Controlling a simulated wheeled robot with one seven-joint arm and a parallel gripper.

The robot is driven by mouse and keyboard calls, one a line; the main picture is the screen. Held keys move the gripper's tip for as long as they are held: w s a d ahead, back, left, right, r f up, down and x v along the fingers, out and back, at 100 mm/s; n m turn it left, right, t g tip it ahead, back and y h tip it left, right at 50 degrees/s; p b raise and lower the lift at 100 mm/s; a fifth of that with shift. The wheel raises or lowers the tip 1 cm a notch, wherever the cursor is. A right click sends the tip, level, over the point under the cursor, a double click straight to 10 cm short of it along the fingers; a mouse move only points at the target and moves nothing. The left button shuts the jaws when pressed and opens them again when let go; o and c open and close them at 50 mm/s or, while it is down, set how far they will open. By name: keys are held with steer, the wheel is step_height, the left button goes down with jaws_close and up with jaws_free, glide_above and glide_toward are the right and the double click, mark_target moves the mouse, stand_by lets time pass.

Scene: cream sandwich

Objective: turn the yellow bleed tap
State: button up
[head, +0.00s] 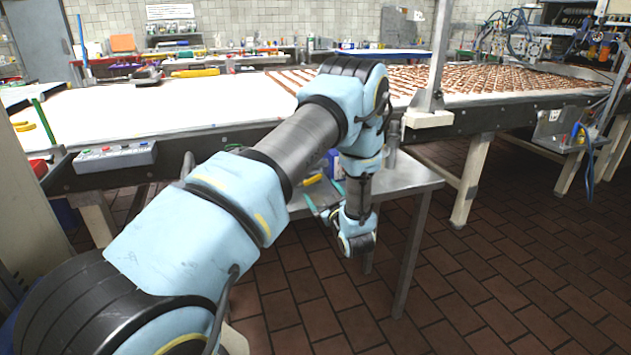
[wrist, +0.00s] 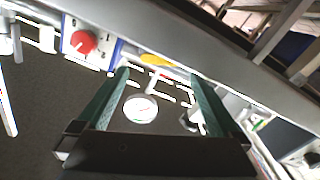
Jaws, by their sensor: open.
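The yellow bleed tap (wrist: 157,60) shows in the wrist view as a small yellow lever, ahead of and between my fingertips. In the head view a yellow piece (head: 312,179), apparently the same lever, shows by the small steel table, partly hidden by my arm. My gripper (wrist: 158,76) has two green fingers spread apart with nothing held between them. It also shows in the head view (head: 322,195), pointing towards the table. I see no contact with the tap.
A white panel with a red knob (wrist: 83,42) stands left of the tap. The small steel table (head: 405,180) is beside my forearm, with a metal cylinder on it. The long conveyor (head: 220,100) runs behind. Brown tiled floor (head: 480,290) is clear at right.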

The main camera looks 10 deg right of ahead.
mark_target(316, 192)
steer(key=w, duration=0.2)
steer(key=w+p, duration=0.1)
steer(key=w, duration=0.3)
steer(key=shift+a, duration=0.35)
steer(key=c, duration=1.2)
steer(key=shift+o, duration=0.2)
steer(key=shift+d+f+m+b, duration=0.1)
steer(key=shift+f+m+b, duration=0.35)
steer(key=shift+m+b, duration=0.45)
steer(key=shift+f+m+b, duration=0.1)
steer(key=shift+m+b, duration=0.7)
steer(key=shift+m, duration=0.5)
steer(key=o, duration=1.2)
steer(key=shift+c, duration=0.2)
steer(key=shift+s, duration=0.1)
